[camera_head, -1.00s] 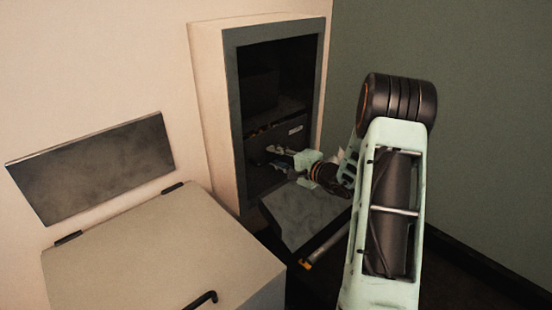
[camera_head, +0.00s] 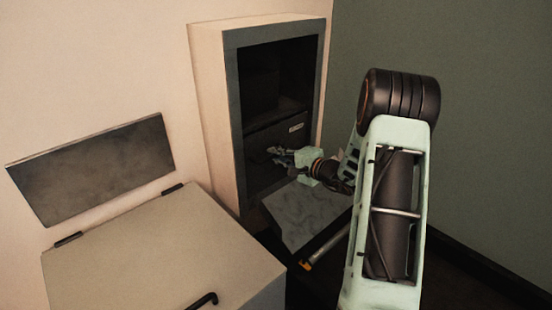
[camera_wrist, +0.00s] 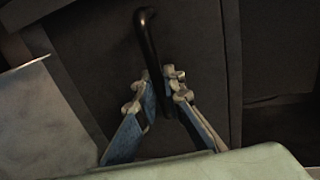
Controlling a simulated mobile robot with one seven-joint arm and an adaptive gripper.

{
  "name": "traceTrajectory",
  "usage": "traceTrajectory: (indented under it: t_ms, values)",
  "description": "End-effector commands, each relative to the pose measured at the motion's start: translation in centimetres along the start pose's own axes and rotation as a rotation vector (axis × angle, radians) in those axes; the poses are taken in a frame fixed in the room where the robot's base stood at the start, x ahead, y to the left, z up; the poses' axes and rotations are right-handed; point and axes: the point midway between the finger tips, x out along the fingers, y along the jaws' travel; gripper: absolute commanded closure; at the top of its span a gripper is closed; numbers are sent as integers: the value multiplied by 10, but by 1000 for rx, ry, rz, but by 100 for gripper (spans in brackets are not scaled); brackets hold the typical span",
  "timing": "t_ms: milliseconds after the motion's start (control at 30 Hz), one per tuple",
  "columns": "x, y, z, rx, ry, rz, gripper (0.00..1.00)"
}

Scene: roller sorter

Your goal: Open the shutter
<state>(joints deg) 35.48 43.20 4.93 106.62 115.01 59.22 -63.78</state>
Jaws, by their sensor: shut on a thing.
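The shutter (camera_head: 265,142) appears as a dark panel inside the grey-framed opening of the wall cabinet. In the wrist view the dark panel (camera_wrist: 195,45) fills the middle and carries a black bar handle (camera_wrist: 150,45) with a bent end. My gripper (camera_wrist: 158,96) has its two fingers on either side of the handle and is shut on it. The handle's lower part is hidden between the fingers. In the head view my gripper (camera_head: 276,156) is at the front of the opening, low down, and the handle is hard to make out.
The cabinet frame (camera_head: 230,110) surrounds the opening closely. A sloped grey plate (camera_head: 300,215) lies below my gripper. A beige lidded box (camera_head: 160,250) with a black handle stands at front left. A green wall (camera_head: 450,120) is at right.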

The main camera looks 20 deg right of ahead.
Motion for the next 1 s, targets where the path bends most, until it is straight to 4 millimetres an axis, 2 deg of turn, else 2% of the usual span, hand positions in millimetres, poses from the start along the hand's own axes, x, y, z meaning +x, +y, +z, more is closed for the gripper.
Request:
traceTrajectory:
  t_ms: [33,300,600,767,1000]
  values:
    - [-3,-18,-1,-8,1,-12,100]
    - [-19,-91,-1,-11,2,-15,100]
    - [-34,-160,-1,-9,1,-14,100]
    - [-38,-180,-1,-7,1,-12,100]
    - [-40,-188,-1,-4,1,-9,100]
